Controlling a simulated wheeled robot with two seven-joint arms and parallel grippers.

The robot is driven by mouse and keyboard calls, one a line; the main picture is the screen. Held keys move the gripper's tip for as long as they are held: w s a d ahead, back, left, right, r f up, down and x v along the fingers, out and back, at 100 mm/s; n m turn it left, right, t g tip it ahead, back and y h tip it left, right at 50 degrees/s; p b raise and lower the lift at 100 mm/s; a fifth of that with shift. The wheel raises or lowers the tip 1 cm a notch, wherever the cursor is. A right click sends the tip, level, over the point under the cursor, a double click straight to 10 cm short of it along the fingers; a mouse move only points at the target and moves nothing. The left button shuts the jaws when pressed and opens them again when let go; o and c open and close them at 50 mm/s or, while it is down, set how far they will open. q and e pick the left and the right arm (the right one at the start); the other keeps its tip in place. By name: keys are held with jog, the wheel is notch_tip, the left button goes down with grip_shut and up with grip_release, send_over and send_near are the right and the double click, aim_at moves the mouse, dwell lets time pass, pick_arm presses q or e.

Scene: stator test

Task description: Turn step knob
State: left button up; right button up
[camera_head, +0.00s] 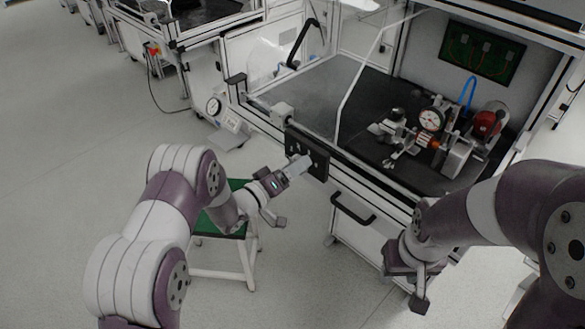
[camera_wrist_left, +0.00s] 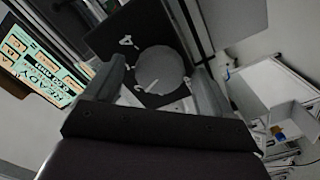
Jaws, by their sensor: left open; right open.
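The step knob (camera_wrist_left: 160,70) is a grey round dial on a black panel (camera_wrist_left: 112,36) with white markings, seen in the left wrist view. In the head view, the black panel (camera_head: 318,160) is on the front of the test bench. My left gripper (camera_head: 300,165) is right at this panel and hides the knob there. In the wrist view, its open fingers lie on either side of the knob; I cannot tell whether they touch it. My right gripper (camera_head: 412,284) is open and empty, hanging in front of the bench at the lower right.
A lit display (camera_wrist_left: 40,68) reading READY is left of the panel in the wrist view. The bench holds a dial gauge (camera_head: 431,119) and a red part (camera_head: 487,123). A black drawer handle (camera_head: 353,212) is below the panel. A green-topped stool (camera_head: 222,226) stands behind my left arm.

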pick_arm(q)
jog(key=v, duration=1.2)
jog(key=shift+s+a, duration=0.2)
jog(key=shift+s, duration=0.05)
notch_tip(320, 180, down, 7)
jog(key=a+m+g+y, duration=0.1)
jog(key=a+g+y, duration=0.1)
jog(key=y, duration=0.2)
jog(key=s+a+g+y+p, duration=0.3)
jog(key=s+a+g+y, duration=0.3)
jog(key=s+a+y, duration=0.15)
jog(key=s+d+r+g+p, duration=0.1)
jog(key=s+r+p, duration=0.3)
jog(key=r, duration=0.6)
jog(key=s+d+r+g+p, duration=0.2)
jog(key=s+r+g+p, duration=0.1)
jog(key=s+r, duration=0.5)
notch_tip(320, 180, up, 3)
jog(key=shift+r+m+p, duration=0.2)
jog(key=shift+m+p, duration=0.2)
jog(key=shift+p, duration=0.2)
